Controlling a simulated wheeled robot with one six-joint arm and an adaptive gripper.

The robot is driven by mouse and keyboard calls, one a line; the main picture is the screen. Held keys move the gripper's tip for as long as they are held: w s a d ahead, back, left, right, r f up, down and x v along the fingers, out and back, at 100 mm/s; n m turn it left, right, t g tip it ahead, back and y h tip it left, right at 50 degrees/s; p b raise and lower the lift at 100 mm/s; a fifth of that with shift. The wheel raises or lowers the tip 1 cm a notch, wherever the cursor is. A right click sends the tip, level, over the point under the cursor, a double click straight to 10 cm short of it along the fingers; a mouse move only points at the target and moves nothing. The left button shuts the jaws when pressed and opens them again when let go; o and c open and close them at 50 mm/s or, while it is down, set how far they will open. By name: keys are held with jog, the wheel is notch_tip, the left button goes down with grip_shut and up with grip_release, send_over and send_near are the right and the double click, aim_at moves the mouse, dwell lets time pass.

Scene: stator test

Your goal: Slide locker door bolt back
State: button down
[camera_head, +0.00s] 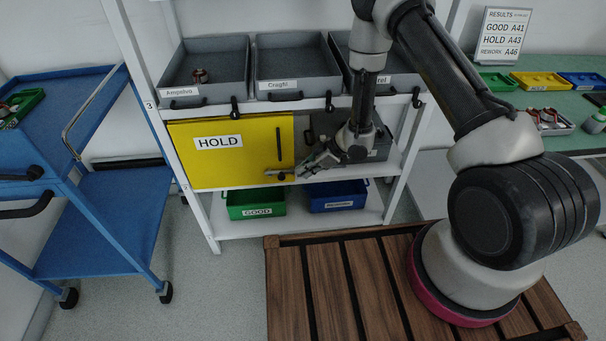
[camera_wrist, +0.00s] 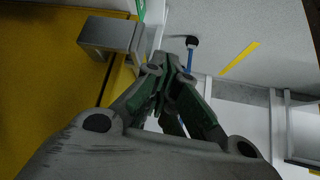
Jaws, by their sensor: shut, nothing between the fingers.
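The yellow locker door (camera_head: 220,172) labelled HOLD is in the middle shelf level of the white rack, and its yellow face fills the left of the wrist view (camera_wrist: 40,60). A small bolt (camera_head: 279,175) lies level at the door's lower right edge. A grey metal block (camera_wrist: 110,35), seemingly part of the bolt, stands out from the door in the wrist view. My gripper (camera_head: 301,174) is just right of the bolt; in the wrist view its fingertips (camera_wrist: 168,65) are closed together and empty, right of the block. I cannot tell whether they touch it.
A dark vertical handle (camera_head: 278,143) is on the door above the bolt. Grey bins (camera_head: 205,72) stand on the shelf above. A green GOOD bin (camera_head: 256,203) and a blue bin (camera_head: 338,196) stand below. A blue cart (camera_head: 110,215) is at left.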

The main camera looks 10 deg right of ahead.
jog(key=v, duration=0.8)
jog(key=shift+d+r, duration=0.2)
jog(key=shift+d, duration=0.05)
